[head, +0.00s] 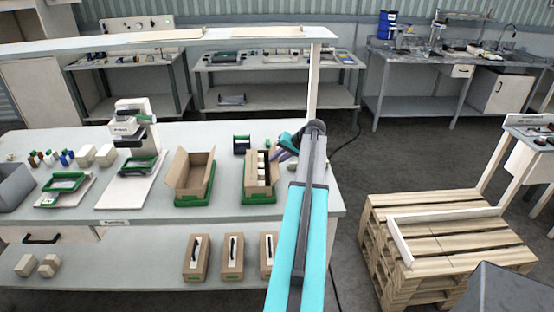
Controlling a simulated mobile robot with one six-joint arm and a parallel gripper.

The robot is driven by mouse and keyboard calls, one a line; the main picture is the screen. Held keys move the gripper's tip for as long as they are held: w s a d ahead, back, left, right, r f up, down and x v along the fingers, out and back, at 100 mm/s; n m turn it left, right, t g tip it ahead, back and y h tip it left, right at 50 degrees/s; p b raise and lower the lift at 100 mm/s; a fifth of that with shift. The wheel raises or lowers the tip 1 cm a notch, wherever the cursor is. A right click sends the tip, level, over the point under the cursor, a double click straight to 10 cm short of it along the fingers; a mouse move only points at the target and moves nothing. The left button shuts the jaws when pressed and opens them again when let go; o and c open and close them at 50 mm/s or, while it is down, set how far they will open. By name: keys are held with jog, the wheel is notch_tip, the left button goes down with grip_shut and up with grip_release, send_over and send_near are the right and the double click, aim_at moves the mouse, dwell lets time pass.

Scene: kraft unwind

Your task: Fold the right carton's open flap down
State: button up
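The right carton (257,188) is a brown open-topped box in a green tray (259,201) near the table's right end. White and dark contents show in its opening. A raised flap cannot be clearly made out, as my gripper and wrist cover its upper right side. My gripper (277,154) is small and dark in this view, at the carton's upper right edge. I cannot tell whether it touches the carton, or whether its fingers are open or shut. My teal arm reaches up from the bottom, right of the carton.
Another brown carton (193,177), with a tall raised flap, stands in a green tray to the left. A small dark green device (241,144) sits behind the right carton. A white post (313,85) rises at the table's back right. Cartons stand on the lower shelf (150,262).

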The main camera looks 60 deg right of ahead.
grip_shut()
